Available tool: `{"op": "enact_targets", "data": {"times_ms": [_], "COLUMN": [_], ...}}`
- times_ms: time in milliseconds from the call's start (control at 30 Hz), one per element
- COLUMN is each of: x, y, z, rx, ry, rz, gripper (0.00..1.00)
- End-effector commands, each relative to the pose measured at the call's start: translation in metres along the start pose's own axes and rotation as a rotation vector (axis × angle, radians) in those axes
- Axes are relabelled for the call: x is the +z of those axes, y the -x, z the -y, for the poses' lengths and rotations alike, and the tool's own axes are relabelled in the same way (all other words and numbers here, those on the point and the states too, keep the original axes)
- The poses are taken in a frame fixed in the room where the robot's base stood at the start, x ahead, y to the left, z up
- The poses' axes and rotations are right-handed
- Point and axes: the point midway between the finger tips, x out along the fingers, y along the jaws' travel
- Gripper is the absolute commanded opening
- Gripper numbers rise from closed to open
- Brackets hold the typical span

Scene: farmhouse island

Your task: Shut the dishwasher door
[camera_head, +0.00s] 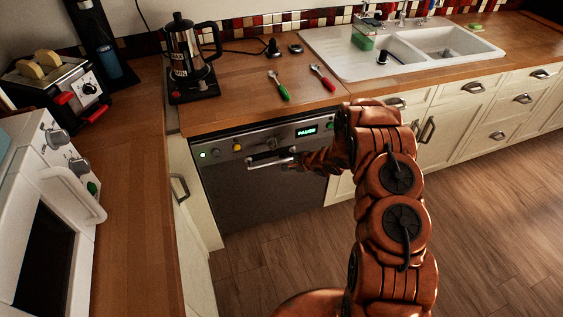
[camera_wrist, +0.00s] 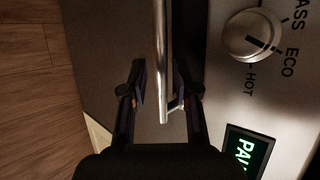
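The dishwasher door (camera_head: 255,195) is a dark grey metal front under the wooden counter. It stands upright, flush or nearly flush with the cabinets; I cannot tell whether a thin gap is left. Its control panel shows a lit PAUSE display (camera_head: 306,131) and knobs. The silver bar handle (camera_head: 268,160) runs across its upper part. My gripper (camera_head: 290,164) is at the right part of the handle, partly hidden by my arm. In the wrist view my gripper (camera_wrist: 164,88) is open, with one finger on each side of the handle (camera_wrist: 161,50), seemingly not clamped on it.
A coffee maker (camera_head: 192,60), a green-handled tool (camera_head: 279,87) and a red-handled tool (camera_head: 322,78) are on the counter above. A white sink (camera_head: 330,57) is farther right. A white oven (camera_head: 40,200) stands on the left counter. The wooden floor (camera_head: 490,220) is clear.

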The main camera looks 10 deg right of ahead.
Motion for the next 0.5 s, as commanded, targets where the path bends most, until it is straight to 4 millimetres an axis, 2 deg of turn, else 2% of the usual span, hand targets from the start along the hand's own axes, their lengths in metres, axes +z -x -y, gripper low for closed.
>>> {"op": "enact_targets", "data": {"times_ms": [200,500], "x": [-0.001,0.000], "y": [0.033,0.066], "z": [0.001,0.001], "rx": [-0.001,-0.002], "ry": [-0.001,0.001], "rz": [-0.002,0.001], "gripper": [0.30,0.30]}}
